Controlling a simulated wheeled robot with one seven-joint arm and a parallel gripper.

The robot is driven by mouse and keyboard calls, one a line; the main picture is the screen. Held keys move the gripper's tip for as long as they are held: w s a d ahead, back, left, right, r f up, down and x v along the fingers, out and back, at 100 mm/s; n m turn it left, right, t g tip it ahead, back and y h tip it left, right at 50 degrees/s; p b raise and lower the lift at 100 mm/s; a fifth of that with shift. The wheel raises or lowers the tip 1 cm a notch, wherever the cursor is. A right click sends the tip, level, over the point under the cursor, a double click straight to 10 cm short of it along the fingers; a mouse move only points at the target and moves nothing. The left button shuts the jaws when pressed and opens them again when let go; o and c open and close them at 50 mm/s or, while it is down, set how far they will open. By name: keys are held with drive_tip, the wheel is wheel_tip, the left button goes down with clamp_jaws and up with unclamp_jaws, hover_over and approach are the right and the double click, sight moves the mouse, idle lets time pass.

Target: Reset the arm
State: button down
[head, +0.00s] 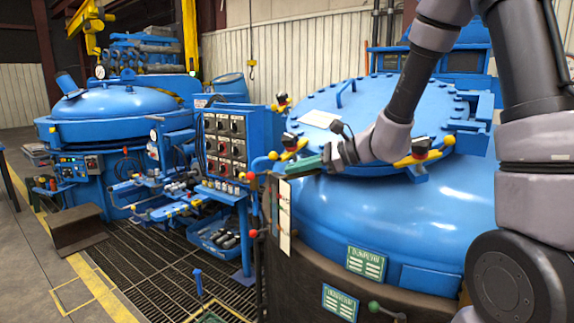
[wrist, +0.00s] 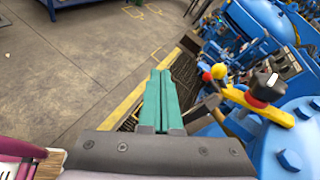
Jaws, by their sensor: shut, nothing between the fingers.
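My gripper (head: 312,163) is at the end of my arm, which reaches in from the right in the head view. It is over the near left edge of the blue round furnace lid (head: 385,105). Its green fingers point left, toward the control panel. In the wrist view the two green fingers (wrist: 158,102) lie side by side, shut, with nothing between them. The same kind of yellow lever (head: 290,152) shows beside the gripper in the head view.
A blue control panel with black knobs (head: 224,145) stands left of my gripper. Another blue furnace (head: 118,103) is farther left. A blue bin (head: 215,236) with dark cylinders sits on the floor grating (head: 150,270). Open concrete floor (wrist: 70,60) shows in the wrist view.

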drive_tip(key=shift+s+d, duration=0.55)
drive_tip(key=shift+s, duration=0.25)
drive_tip(key=shift+r, duration=0.15)
drive_tip(key=s+d+r+n+t+h, duration=0.1)
drive_tip(key=s+d+r+n+h, duration=0.2)
drive_tip(key=d, duration=0.5)
drive_tip(key=s+d+r+n+t+h, duration=0.1)
drive_tip(key=s+d+r+n+h, duration=0.3)
drive_tip(key=d, duration=0.4)
drive_tip(key=s+d+r+n+t+h, duration=0.1)
drive_tip(key=s+d+r+n+h, duration=0.3)
drive_tip(key=s+d+r+n, duration=0.1)
drive_tip(key=s+d+r, duration=0.1)
drive_tip(key=s+d, duration=0.1)
drive_tip(key=d, duration=0.1)
drive_tip(key=shift+t, duration=0.4)
drive_tip(key=shift+s+r, duration=0.1)
